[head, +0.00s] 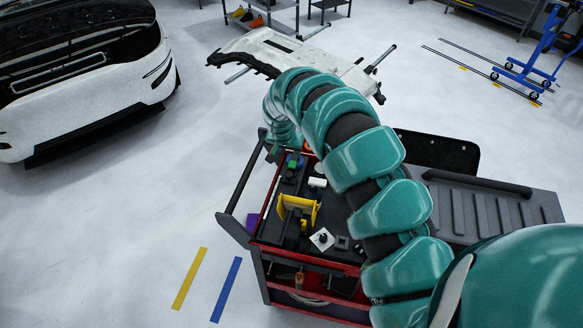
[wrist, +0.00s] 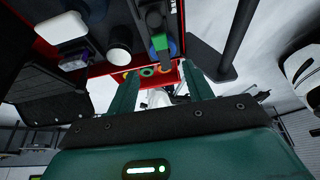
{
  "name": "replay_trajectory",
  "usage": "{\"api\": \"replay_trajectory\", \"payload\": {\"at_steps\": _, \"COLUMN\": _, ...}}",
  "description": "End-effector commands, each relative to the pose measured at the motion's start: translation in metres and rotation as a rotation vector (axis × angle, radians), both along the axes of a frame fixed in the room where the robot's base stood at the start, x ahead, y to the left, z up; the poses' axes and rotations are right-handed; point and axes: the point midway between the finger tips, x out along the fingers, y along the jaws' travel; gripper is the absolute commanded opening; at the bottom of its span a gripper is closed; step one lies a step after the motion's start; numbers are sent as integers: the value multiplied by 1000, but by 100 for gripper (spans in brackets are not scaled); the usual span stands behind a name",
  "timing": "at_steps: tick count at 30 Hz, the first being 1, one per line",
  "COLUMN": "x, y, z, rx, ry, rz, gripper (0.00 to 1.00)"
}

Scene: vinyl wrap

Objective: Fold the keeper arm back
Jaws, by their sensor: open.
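No part is clearly marked as the keeper arm. In the wrist view a dark upright bar with a green block (wrist: 160,43) at its end stands beside a blue round part (wrist: 172,46); I cannot tell whether this is the keeper arm. My gripper (wrist: 160,72) is open, its two teal fingers apart and reaching toward the cart's red edge. Coloured rings (wrist: 148,72) show between the fingertips, and I see nothing held. The green block also shows in the head view (head: 292,163) at the cart's far end. My arm hides the gripper there.
The tool cart (head: 285,258) carries a yellow bracket (head: 298,207), a white square piece (head: 322,239) and small dark parts. Its black side handle (head: 241,190) juts left. A white panel on a stand (head: 300,55) is beyond. A white car (head: 80,85) stands left; floor between is clear.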

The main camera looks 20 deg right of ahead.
Motion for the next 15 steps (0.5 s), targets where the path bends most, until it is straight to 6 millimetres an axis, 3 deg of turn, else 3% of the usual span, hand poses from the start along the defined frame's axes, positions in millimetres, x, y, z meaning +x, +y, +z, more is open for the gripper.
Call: {"api": "replay_trajectory", "payload": {"at_steps": 15, "x": 11, "y": -8, "z": -30, "rx": -2, "ry": -3, "rz": -2, "gripper": 51}}
